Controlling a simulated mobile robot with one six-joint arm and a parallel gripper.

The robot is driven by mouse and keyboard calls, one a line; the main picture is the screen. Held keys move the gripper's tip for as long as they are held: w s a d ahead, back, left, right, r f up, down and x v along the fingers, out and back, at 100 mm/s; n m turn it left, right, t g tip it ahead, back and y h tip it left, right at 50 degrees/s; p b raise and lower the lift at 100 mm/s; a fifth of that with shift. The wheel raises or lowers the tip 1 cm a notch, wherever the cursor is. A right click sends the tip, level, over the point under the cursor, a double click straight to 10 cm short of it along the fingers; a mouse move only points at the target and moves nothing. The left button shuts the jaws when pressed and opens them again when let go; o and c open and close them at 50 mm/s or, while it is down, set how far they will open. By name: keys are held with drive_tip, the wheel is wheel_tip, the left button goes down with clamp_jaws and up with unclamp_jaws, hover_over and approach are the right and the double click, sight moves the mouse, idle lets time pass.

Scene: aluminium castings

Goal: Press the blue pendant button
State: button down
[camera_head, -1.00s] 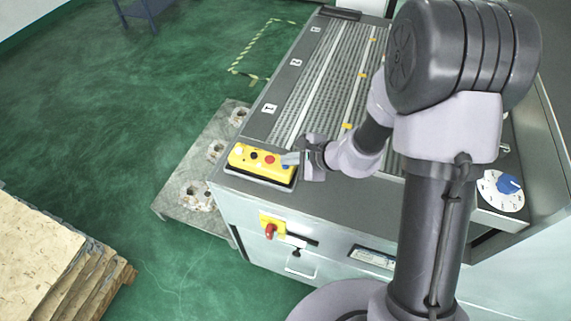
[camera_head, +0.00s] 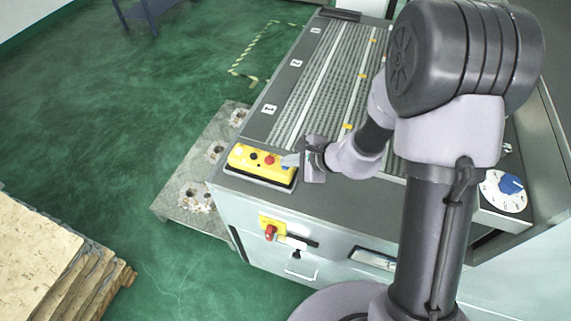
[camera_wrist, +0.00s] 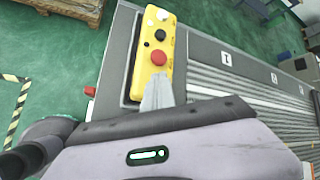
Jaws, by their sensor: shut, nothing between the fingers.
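The yellow pendant (camera_head: 262,163) lies in a dark holder on the front left corner of the machine top. It carries a white, a black and a red button in a row, and the blue button (camera_head: 287,167) sits at its right end, partly covered by my gripper. My gripper (camera_head: 291,160) is shut and empty, its fingertips at the blue button's end of the pendant; I cannot tell whether they touch it. In the wrist view the shut fingers (camera_wrist: 158,92) reach over the pendant (camera_wrist: 153,50) just below the red button (camera_wrist: 158,58), and the blue button is hidden.
A ribbed bed (camera_head: 325,85) with numbered plates runs back from the pendant. A red switch on a yellow plate (camera_head: 271,228) is on the machine's front. A blue dial (camera_head: 510,184) is at right. A pallet (camera_head: 40,250) stands on the floor at left.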

drive_tip(key=shift+r+p, duration=0.4)
drive_tip(key=shift+r, duration=0.45)
drive_tip(key=shift+r, duration=0.1)
wheel_tip(320, 180, up, 5)
drive_tip(key=p, duration=0.3)
idle(0.4)
